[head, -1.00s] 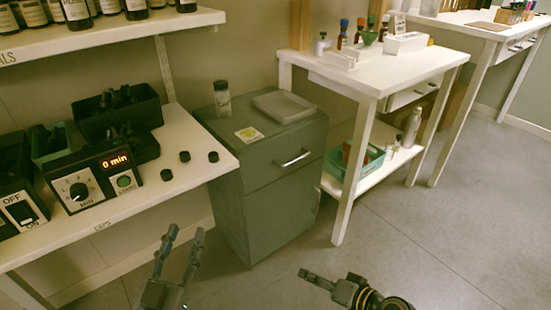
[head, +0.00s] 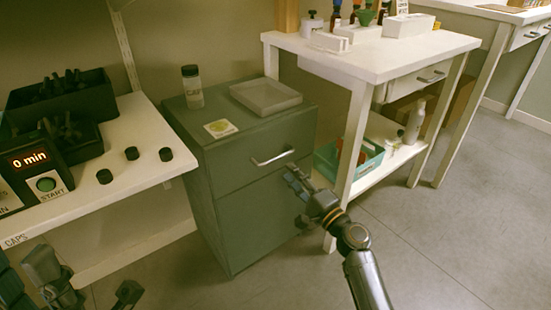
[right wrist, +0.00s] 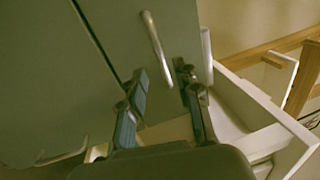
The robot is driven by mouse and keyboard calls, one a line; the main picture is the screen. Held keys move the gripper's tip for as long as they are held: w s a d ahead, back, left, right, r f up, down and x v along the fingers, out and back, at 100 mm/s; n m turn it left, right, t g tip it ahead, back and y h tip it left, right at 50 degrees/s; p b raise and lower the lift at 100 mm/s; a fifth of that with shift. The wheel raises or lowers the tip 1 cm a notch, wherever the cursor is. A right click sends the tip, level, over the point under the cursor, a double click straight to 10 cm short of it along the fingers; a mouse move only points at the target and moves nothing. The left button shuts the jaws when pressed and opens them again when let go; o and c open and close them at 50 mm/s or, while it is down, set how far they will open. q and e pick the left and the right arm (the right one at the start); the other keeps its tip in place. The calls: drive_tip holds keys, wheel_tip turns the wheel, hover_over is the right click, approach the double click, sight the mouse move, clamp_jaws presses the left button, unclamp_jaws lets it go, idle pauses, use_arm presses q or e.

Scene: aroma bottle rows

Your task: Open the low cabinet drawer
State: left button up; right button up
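The low green-grey cabinet (head: 235,225) stands mid-left in the head view. Its top drawer (head: 235,172) looks shut, with a silver bar handle (head: 272,158) across its front. My right gripper (head: 297,197) is open and empty, just right of and below the handle. In the right wrist view the handle (right wrist: 154,45) shows beyond the open fingers (right wrist: 162,83), roughly in line with the gap between them; I see no grip on it. My left gripper (head: 88,283) is at the lower left, fingers apart and empty, partly cut off by the frame.
On the cabinet stand a clear jar (head: 191,87), a grey tray (head: 265,96) and a label card (head: 220,128). The caps bench (head: 130,180) is at left. A white table (head: 385,60) with a teal bin (head: 350,165) on its shelf stands close right. Floor in front is open.

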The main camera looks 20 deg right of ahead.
sight(276, 157)
drive_tip(key=x, duration=0.7)
drive_tip(key=shift+w, duration=0.35)
clamp_jaws()
